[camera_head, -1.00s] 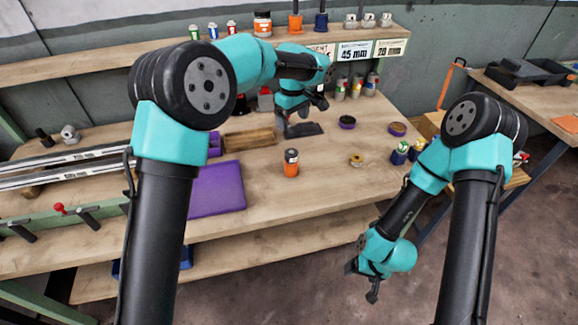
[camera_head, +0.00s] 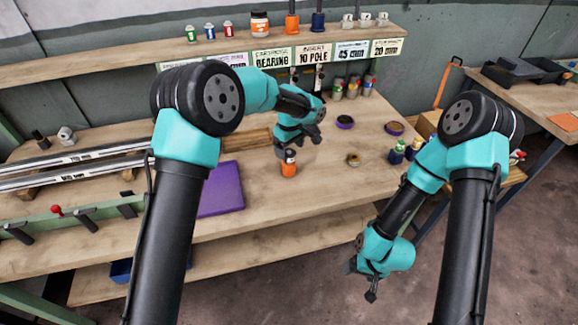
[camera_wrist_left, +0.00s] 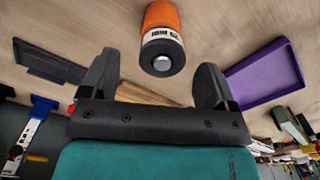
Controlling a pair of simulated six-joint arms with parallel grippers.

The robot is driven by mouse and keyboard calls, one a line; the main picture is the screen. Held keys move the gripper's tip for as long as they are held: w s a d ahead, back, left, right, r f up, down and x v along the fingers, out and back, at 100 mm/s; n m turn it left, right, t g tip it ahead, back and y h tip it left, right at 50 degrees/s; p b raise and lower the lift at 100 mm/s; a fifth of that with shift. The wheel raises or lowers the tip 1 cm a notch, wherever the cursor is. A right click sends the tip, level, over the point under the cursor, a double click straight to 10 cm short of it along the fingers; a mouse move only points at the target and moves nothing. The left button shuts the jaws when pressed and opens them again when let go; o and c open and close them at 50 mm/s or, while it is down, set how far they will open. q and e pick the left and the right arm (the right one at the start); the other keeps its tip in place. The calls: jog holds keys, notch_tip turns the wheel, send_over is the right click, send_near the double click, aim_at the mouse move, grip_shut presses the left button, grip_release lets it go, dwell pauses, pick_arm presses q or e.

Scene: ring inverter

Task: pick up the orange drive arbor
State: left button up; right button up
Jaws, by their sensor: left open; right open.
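The orange drive arbor (camera_head: 289,169) stands upright on the wooden bench, an orange cylinder with a dark top and a pale label band. In the left wrist view the arbor (camera_wrist_left: 163,38) shows its dark end with a silver centre, ahead of the jaws. My left gripper (camera_head: 286,150) is open and empty just above and behind it, one finger to each side in the wrist view. Whether a finger touches it cannot be told. My right gripper (camera_head: 364,284) is open and empty, low in front of the bench.
A purple tray (camera_head: 222,190) lies left of the arbor. A brass ring (camera_head: 353,160) and dark round pieces lie to the right. Small coloured bottles (camera_head: 397,152) stand near the right edge. A shelf (camera_head: 130,57) with labels runs behind. Bench around the arbor's front is clear.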

aim_at(289, 159)
pick_arm(q)
jog(key=shift+f, duration=0.25)
jog(key=shift+a+f, duration=0.1)
jog(key=shift+f, duration=2.5)
jog(key=shift+c, duration=0.3)
jog(key=shift+r, duration=0.1)
jog(key=c, duration=1.2)
